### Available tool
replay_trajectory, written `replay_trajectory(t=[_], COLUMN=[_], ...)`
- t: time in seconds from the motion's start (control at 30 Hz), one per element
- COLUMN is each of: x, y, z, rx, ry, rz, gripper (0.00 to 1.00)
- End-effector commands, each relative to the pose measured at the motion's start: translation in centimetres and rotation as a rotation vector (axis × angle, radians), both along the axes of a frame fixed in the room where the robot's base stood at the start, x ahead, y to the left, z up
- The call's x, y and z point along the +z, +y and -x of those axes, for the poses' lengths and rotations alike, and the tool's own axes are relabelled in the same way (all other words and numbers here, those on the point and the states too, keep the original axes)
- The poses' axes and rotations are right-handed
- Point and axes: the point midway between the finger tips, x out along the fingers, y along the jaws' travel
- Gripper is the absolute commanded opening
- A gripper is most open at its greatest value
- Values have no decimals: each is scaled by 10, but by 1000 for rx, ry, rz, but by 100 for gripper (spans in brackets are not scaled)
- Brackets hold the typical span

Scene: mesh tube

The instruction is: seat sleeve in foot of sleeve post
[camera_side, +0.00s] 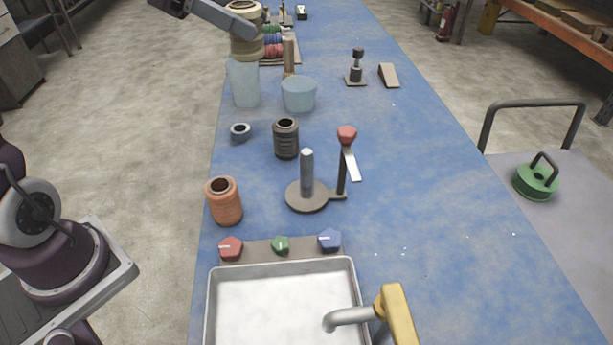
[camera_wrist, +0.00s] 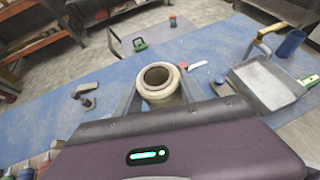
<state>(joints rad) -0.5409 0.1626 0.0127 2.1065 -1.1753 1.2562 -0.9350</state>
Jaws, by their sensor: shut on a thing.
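My gripper (camera_side: 228,18) enters from the top left in the side view. It is shut on a cream ribbed sleeve (camera_side: 247,47), held upright by its upper part near the far end of the bench. In the wrist view the sleeve (camera_wrist: 160,82) sits between the two grey fingers, its open bore facing the camera. The sleeve post (camera_side: 307,170) is a grey upright rod on a round dark foot (camera_side: 306,200), nearer the side camera and well apart from the sleeve. A side arm on the foot carries an upright with a red knob (camera_side: 347,134) and a pale strip.
A black sleeve (camera_side: 286,140), a grey ring (camera_side: 240,132) and an orange-brown sleeve (camera_side: 224,204) stand left of the post. Pale blue cups (camera_side: 298,94) (camera_side: 244,88) stand near the held sleeve. A metal tray (camera_side: 212,310) and yellow-handled tap (camera_side: 395,318) lie in front.

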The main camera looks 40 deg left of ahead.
Motion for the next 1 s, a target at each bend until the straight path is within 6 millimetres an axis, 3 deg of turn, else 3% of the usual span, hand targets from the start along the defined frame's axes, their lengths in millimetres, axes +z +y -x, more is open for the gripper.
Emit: replay_trajectory(t=[0.3, 0.57, 1.0], x=[0, -1, -71], y=[-80, -131, -131], z=[0, 10, 11], rx=[-324, -536, -537], ry=[0, 1, 8], rz=[1, 0, 4], gripper=[3, 2, 2])
